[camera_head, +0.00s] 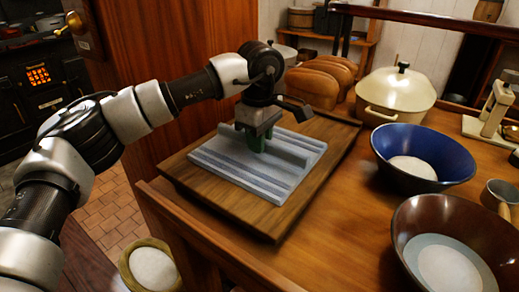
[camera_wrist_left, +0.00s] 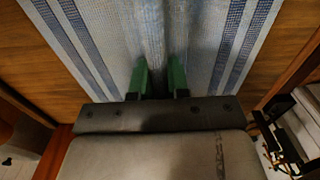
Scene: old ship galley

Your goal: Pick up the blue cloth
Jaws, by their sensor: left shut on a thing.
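The blue cloth (camera_head: 240,172) is pale blue with darker stripes and lies flat on a wooden board (camera_head: 212,198). A raised fold runs along its middle. My left gripper (camera_head: 257,146) reaches down onto the cloth, its green fingers closed on the fold. In the left wrist view the cloth (camera_wrist_left: 215,45) fills the upper part, and the two green fingertips (camera_wrist_left: 160,75) stand on either side of the pinched ridge. The rest of the cloth still rests on the board. My right gripper is not in view.
Brown loaves (camera_head: 318,82) and a cream lidded pot (camera_head: 396,94) stand behind the board. A blue bowl (camera_head: 440,148) and a brown bowl (camera_head: 412,212) with pale contents stand to the right. The counter in front of the board has free room.

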